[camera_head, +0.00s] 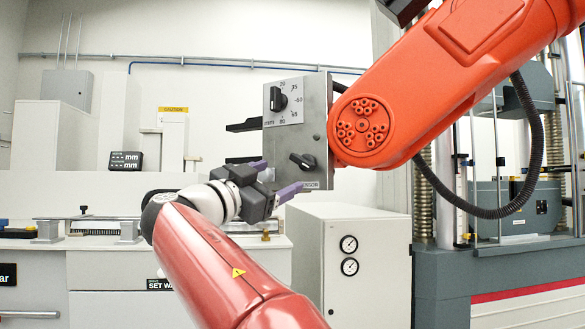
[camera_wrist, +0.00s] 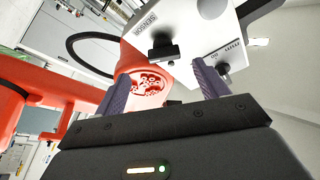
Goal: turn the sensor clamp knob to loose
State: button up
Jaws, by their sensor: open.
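The sensor clamp knob (camera_head: 302,160) is the lower black knob on a grey box (camera_head: 318,115), above a partly covered label. Its bar lies nearly level, dipping slightly to the right. In the wrist view the knob (camera_wrist: 163,47) is beside the word SENSOR, ahead of my fingers. My gripper (camera_head: 276,177) is open and empty, just left of and below the knob in the head view. Its purple fingers (camera_wrist: 166,74) are spread, apart from the knob as far as I can tell. The loose and tight marks are not readable.
A second black knob (camera_head: 278,99) with a numbered mm scale is higher on the box. A large orange arm segment (camera_head: 430,85) meets the box at its right. A white cabinet with gauges (camera_head: 350,258) stands below.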

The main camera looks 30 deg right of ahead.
aim_at(299, 162)
jog(key=shift+m, duration=0.4)
jog(key=p+x, duration=0.1)
jog(key=x, duration=0.3)
jog(key=r+p+x, duration=0.1)
jog(key=x, duration=0.3)
jog(key=shift+s+a+p, duration=0.15)
jog(key=shift+a+p, duration=0.05)
jog(key=shift+p, duration=0.15)
jog(key=c, duration=1)
